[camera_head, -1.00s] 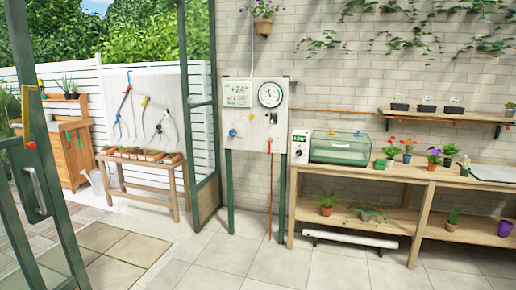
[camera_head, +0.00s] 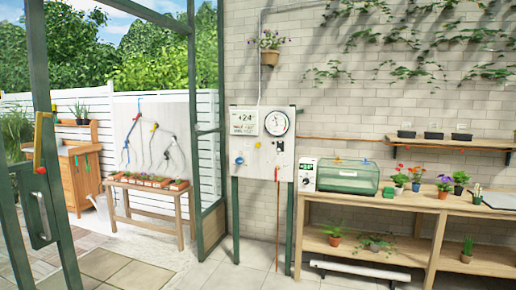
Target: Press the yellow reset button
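A pale control panel (camera_head: 262,170) stands on green posts in front of the brick wall. A small yellowish spot (camera_head: 258,145), which may be the yellow reset button, shows on its face; it is too small to tell for sure. A blue knob (camera_head: 239,160) is at the panel's lower left. A round gauge (camera_head: 278,122) and a display sheet (camera_head: 244,121) are at its top. A dark switch-like part (camera_head: 280,146) is at its right. Neither of my grippers is in view.
A green door frame (camera_head: 50,150) is at the left. A planter table (camera_head: 150,190) stands outside. Tiled floor in front of the panel is clear.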

